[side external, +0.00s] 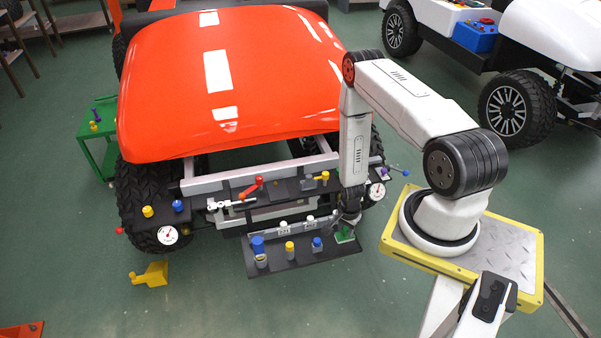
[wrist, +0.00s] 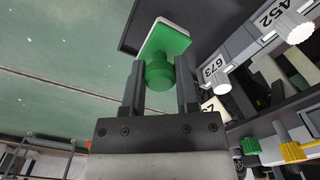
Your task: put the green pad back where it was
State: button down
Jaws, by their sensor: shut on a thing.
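The green pad (side external: 345,237) is at the right end of the dark shelf (side external: 290,264) at the front of the cart. In the wrist view the pad (wrist: 169,44) is a green square plate with a pale layer and a round green knob (wrist: 159,74). My gripper (wrist: 160,88) is shut on the knob, with one finger on each side of it. In the side view my gripper (side external: 346,224) points down over the shelf's right end. I cannot tell whether the pad touches the shelf.
A blue-topped part (side external: 258,245), a yellow-topped part (side external: 290,248) and a small blue-topped part (side external: 317,244) stand on the shelf. White knobs with number labels line its back. The red cart hood (side external: 225,90) is behind. A yellow block (side external: 150,274) lies on the floor.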

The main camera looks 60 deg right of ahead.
aim_at(344, 234)
jog(key=shift+w+f, duration=0.1)
jog(key=shift+f, duration=0.05)
jog(key=shift+w+d+f, duration=0.1)
jog(key=shift+f, duration=1.6)
jog(key=shift+c, duration=1.8)
grip_release()
jog(key=shift+f, duration=0.1)
jog(key=shift+r, duration=6.15)
